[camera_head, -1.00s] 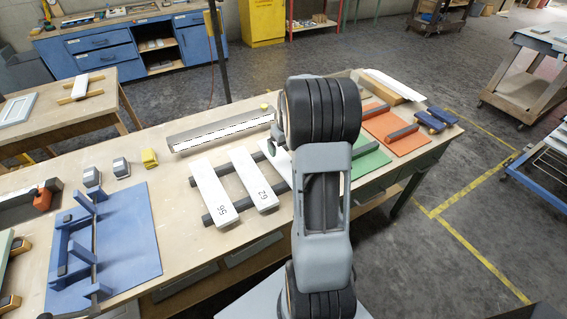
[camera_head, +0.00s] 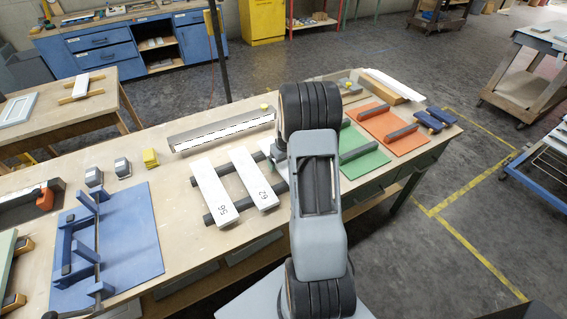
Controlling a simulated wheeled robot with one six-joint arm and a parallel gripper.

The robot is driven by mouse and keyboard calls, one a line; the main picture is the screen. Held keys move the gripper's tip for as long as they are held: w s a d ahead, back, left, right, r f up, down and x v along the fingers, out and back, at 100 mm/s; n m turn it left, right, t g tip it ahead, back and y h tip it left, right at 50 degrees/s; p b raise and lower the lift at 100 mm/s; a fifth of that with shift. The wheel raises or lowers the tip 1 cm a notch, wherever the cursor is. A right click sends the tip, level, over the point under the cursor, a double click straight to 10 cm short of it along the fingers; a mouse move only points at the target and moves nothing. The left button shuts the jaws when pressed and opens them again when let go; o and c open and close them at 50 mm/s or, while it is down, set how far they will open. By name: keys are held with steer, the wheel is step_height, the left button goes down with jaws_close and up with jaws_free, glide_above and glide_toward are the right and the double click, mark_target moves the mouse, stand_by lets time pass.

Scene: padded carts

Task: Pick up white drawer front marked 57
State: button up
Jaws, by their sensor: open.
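The left white front (camera_head: 211,191) bears a mark that looks like 56. The right white front (camera_head: 252,177) bears a mark that looks like 62. I cannot read 57 on either one. My arm rises in front of the bench, just right of these fronts. It hides part of the bench behind it, including the space right of the second front.
A long grey rail with a white strip (camera_head: 222,131) lies behind the fronts. A blue panel with upright brackets (camera_head: 130,245) is at left. A green panel (camera_head: 366,160) and an orange panel (camera_head: 392,124) lie to the right. A small yellow block (camera_head: 151,158) stands behind.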

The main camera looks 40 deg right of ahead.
steer(key=shift+c, duration=0.5)
steer(key=c, duration=0.9)
steer(key=shift+c, duration=0.4)
steer(key=shift+r, duration=0.1)
